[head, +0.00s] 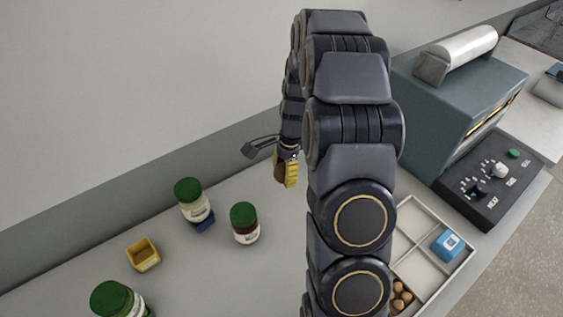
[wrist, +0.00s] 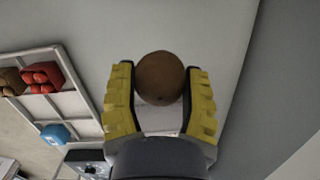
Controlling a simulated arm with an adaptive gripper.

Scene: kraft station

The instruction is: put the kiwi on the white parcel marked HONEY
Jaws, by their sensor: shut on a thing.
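The kiwi (wrist: 160,78) is a brown, round fruit held between the two yellow fingers of my gripper (wrist: 160,92) in the wrist view. In the head view my gripper (head: 289,169) is above the rear part of the counter, with a bit of the brown kiwi (head: 279,173) showing beside the yellow finger. My arm hides much of the counter's middle. I cannot make out a white parcel marked HONEY in either view. A pale patch shows between the fingers below the kiwi in the wrist view, but I cannot tell what it is.
Green-lidded jars (head: 244,223) and a small yellow box (head: 143,255) stand on the left. A divided white tray (head: 424,258) holds a blue box (head: 446,244) and brown round items (head: 401,297). Red items (wrist: 40,76) show in the wrist view. A grey machine (head: 450,105) stands right.

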